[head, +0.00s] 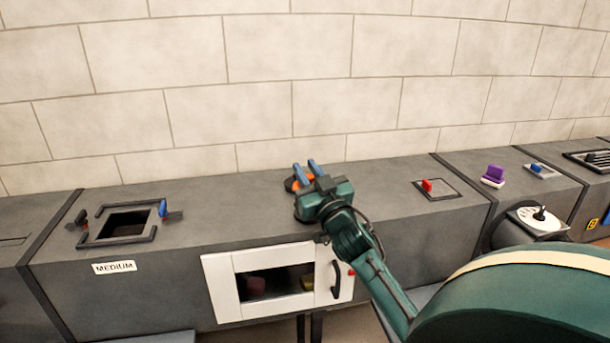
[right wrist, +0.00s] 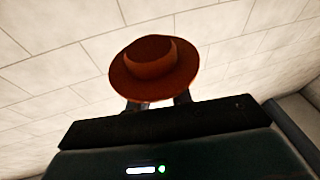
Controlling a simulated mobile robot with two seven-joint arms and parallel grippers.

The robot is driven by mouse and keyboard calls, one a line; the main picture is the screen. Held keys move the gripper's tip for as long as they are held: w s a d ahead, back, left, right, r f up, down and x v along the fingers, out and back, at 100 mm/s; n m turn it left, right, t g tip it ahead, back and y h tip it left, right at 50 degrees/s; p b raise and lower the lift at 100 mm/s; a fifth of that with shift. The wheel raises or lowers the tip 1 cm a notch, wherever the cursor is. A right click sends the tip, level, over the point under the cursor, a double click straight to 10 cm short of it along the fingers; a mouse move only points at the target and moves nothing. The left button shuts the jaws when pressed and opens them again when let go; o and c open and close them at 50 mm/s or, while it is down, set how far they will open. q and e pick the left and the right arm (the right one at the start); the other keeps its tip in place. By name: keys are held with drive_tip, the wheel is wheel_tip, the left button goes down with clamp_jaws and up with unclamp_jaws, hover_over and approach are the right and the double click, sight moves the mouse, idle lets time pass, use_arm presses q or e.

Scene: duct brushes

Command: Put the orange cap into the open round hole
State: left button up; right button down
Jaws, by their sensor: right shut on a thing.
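The orange cap (head: 290,184) is held at the fingertips of my right gripper (head: 304,174), over the grey duct top near the wall. In the right wrist view the cap (right wrist: 165,80) is a wide round disc with a raised rib, tilted, and the two dark fingers of my right gripper (right wrist: 157,104) are shut on it from below. My gripper and wrist hide part of the duct top under them, and I cannot make out an open round hole there. My left gripper is not in view.
A white-framed window (head: 222,291) is on the duct front. A red knob (head: 427,186) and a purple block (head: 494,174) stand to the right. A brick wall (head: 270,60) closes the back.

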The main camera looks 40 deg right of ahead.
drive_tip(key=shift+s, duration=0.1)
drive_tip(key=c, duration=1.2)
unclamp_jaws()
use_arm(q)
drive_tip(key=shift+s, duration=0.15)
use_arm(e)
drive_tip(key=shift+o, duration=0.2)
drive_tip(key=shift+s+a+f, duration=0.1)
drive_tip(key=shift+s+f, duration=0.05)
drive_tip(key=shift+s, duration=0.05)
use_arm(q)
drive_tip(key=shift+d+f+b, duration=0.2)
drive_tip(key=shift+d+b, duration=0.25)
drive_tip(key=shift+b, duration=0.8)
use_arm(e)
drive_tip(key=v, duration=1.2)
drive_tip(key=shift+s, duration=0.3)
